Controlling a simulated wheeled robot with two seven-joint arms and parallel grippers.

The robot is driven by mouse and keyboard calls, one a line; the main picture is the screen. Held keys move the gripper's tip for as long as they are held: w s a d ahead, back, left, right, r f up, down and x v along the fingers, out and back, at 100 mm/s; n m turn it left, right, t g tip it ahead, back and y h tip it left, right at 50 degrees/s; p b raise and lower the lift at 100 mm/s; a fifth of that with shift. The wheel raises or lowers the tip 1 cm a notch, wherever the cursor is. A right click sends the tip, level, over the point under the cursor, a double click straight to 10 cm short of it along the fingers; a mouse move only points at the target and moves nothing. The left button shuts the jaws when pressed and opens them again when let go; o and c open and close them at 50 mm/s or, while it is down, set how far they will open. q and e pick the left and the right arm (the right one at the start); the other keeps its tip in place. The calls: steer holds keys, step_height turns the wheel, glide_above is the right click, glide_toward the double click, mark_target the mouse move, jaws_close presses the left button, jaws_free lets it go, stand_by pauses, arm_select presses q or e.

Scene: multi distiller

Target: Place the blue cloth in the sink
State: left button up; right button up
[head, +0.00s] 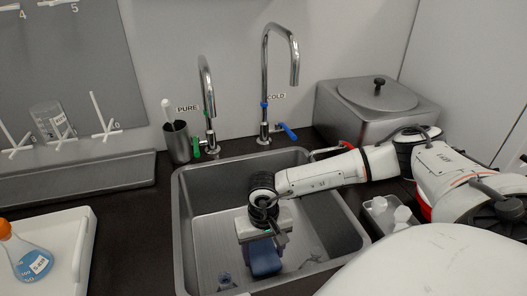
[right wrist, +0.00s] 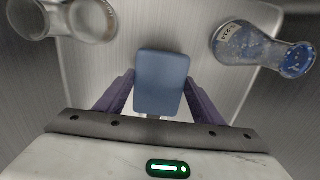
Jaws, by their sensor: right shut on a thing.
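The blue cloth (head: 265,261) is a small folded block, and it also shows in the right wrist view (right wrist: 162,82). My right gripper (right wrist: 160,98) is shut on it, with one purple finger at each side. In the head view, the gripper and cloth are inside the outline of the steel sink (head: 183,230), over its basin. The gap between the cloth and the sink floor is hard to judge. My left gripper is not in view.
Glass flasks lie in the sink, one with a blue tint (right wrist: 262,50) and one clear (right wrist: 92,20). Two taps, pure (head: 207,100) and cold (head: 266,85), stand behind it. A white tray (head: 80,235) with an orange-capped flask (head: 30,258) is at left.

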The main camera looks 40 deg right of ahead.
mark_target(263, 255)
steer(key=shift+f, duration=0.95)
steer(key=o, duration=1.1)
step_height(263, 255, up, 12)
steer(key=shift+r, duration=0.2)
